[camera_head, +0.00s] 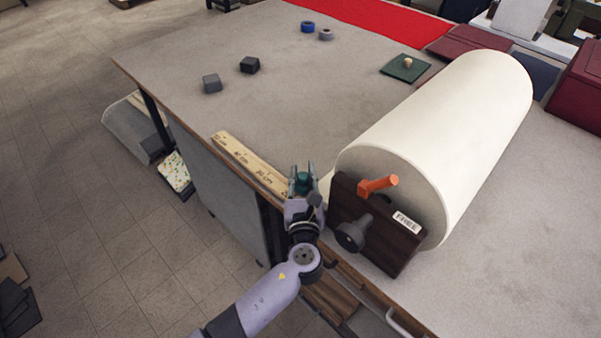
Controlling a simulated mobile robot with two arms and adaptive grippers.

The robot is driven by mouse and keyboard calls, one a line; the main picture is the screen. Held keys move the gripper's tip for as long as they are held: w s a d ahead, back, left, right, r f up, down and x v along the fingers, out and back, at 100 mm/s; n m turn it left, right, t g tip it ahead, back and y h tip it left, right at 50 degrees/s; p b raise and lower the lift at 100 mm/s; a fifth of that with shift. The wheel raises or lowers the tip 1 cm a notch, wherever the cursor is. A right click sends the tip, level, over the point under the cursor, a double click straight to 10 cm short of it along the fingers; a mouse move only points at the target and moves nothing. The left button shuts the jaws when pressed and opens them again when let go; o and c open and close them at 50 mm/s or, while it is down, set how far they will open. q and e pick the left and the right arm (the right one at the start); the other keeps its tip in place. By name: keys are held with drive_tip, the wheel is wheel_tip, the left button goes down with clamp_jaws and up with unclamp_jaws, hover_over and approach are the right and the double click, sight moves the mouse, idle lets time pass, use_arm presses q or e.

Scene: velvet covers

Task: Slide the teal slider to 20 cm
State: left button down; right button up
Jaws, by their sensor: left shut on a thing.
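The teal slider (303,179) sits on a wooden ruler rail (236,155) along the table's near edge. The rail has printed cm marks, with a 30 cm mark readable to the left of the slider. My left gripper (302,172) is shut on the teal slider, fingers pointing away from me. The gripper and wrist hide the rail's marks under and right of the slider, so its exact reading cannot be told. My right gripper is not in view.
A large cream roll (440,130) with a dark wooden end block (372,222), orange handle (378,185) and grey knob (352,234) stands just right of my gripper. Dark blocks (250,65) and a green plate (405,68) lie farther back. The table's middle is clear.

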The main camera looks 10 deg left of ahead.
use_arm(q)
drive_tip(key=c, duration=1.8)
unclamp_jaws()
drive_tip(key=shift+s+d+f, duration=0.15)
drive_tip(key=shift+d+f, duration=0.05)
drive_tip(key=o, duration=0.4)
drive_tip(key=shift+s+d+r, duration=0.1)
drive_tip(key=shift+r, duration=0.05)
drive_tip(key=shift+c, duration=0.2)
drive_tip(key=shift+o, duration=0.2)
drive_tip(key=s+d, duration=0.1)
drive_tip(key=s, duration=1)
drive_tip(key=shift+s+d, duration=0.15)
drive_tip(key=shift+s, duration=0.25)
